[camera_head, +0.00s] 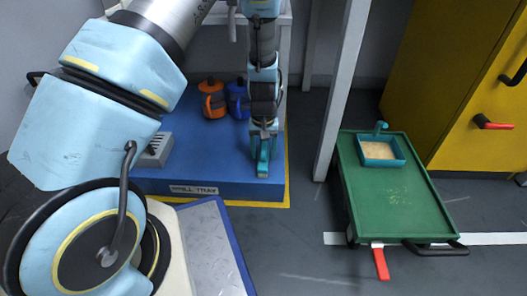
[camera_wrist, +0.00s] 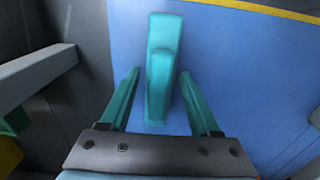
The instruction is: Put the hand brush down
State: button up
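The teal hand brush (camera_wrist: 163,55) lies on the blue spill tray (camera_head: 215,175), near its right front edge. My gripper (camera_wrist: 160,73) is just above the tray with its two teal fingers spread, one on each side of the brush. Gaps show between the fingers and the brush in the wrist view. In the head view my gripper (camera_head: 264,130) points straight down, with the brush (camera_head: 263,165) right under it. The brush's bristles cannot be made out.
An orange can (camera_head: 213,100) and a blue can (camera_head: 237,100) stand behind on the tray, with a grey slotted block (camera_head: 157,150) at left. A grey post (camera_head: 342,90) rises right of the tray. A green cart (camera_head: 415,205) holds a teal pan (camera_head: 381,150) of sand-coloured material.

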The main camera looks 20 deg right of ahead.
aim_at(263, 149)
jog(key=shift+o, duration=0.4)
jog(key=shift+r, duration=0.1)
notch_tip(263, 149, up, 12)
jog(key=p, duration=0.7)
jog(key=w+a+r+n, duration=0.2)
jog(key=w+a+r, duration=0.1)
jog(key=a+r, duration=0.85)
jog(key=s+a+r+n, duration=0.1)
jog(key=s+a+r, duration=0.2)
jog(key=a, duration=0.6)
jog(key=s+a+r+t, duration=0.1)
jog(key=s+a+r, duration=0.2)
jog(key=a, duration=0.6)
jog(key=shift+s+a+r+n+t, duration=0.3)
jog(key=shift+r+n, duration=0.1)
jog(key=shift+r, duration=0.25)
